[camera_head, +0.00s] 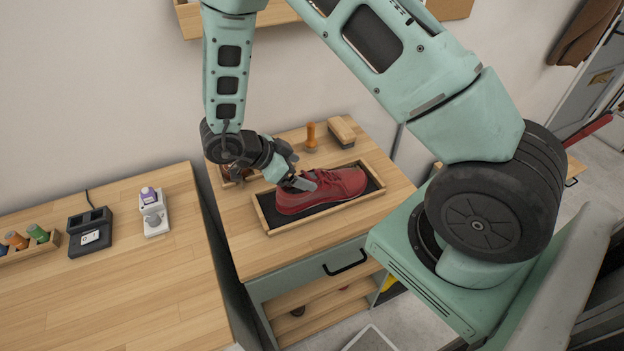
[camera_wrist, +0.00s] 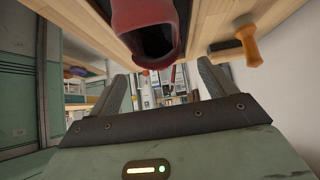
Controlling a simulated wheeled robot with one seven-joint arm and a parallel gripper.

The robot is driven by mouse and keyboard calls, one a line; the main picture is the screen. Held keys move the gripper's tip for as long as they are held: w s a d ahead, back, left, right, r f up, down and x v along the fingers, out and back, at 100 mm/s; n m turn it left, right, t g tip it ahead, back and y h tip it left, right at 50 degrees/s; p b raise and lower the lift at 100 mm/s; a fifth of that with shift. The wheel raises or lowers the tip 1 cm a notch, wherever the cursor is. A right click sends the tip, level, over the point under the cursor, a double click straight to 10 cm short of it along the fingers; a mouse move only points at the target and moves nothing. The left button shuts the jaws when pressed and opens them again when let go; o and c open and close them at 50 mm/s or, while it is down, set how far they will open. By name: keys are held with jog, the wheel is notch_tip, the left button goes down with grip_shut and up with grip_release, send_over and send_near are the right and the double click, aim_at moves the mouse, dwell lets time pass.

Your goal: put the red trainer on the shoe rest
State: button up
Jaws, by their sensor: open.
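The red trainer (camera_head: 322,190) lies in a shallow wooden tray with a dark lining (camera_head: 263,217) on top of a small wooden-topped cabinet. The tray looks like the shoe rest. My gripper (camera_head: 302,183) is at the trainer's left part, just over it, with its jaws open. In the wrist view the trainer (camera_wrist: 146,22) is at the top, its dark opening facing the camera. The two fingers of my gripper (camera_wrist: 168,88) stand apart below it with nothing held between them. I cannot tell whether a finger touches the trainer.
An orange-handled tool (camera_head: 311,136) and a wooden brush (camera_head: 341,131) stand behind the tray. A wooden table (camera_head: 130,290) at left holds a black device (camera_head: 90,232), a white device (camera_head: 154,212) and a rack of coloured spools (camera_head: 28,243). The cabinet's front right corner is clear.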

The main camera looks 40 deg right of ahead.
jog(key=w+a+r+n+t+y, duration=0.3)
jog(key=w+a+r+n+t, duration=0.15)
jog(key=a, duration=0.25)
jog(key=w+a+r+n+t+y, duration=0.3)
jog(key=w+a+r+t, duration=0.15)
jog(key=a, duration=0.25)
jog(key=s+a+r+n+y, duration=0.45)
jog(key=a+r+n, duration=0.2)
jog(key=a, duration=0.35)
jog(key=s+a+r+n+g+y, duration=0.2)
jog(key=s+a+n+g+y, duration=0.1)
jog(key=s+n, duration=0.55)
jog(key=s+d+n+g+h, duration=0.1)
jog(key=s+d+n+h, duration=0.1)
jog(key=s, duration=0.5)
jog(key=s+d+n+g+h, duration=0.2)
jog(key=s+d+n, duration=0.2)
jog(key=s+d, duration=0.2)
jog(key=shift+s+d+r+g+b, duration=0.2)
jog(key=shift+s+r+g+b, duration=0.15)
jog(key=shift+s, duration=0.6)
jog(key=shift+n, duration=0.25)
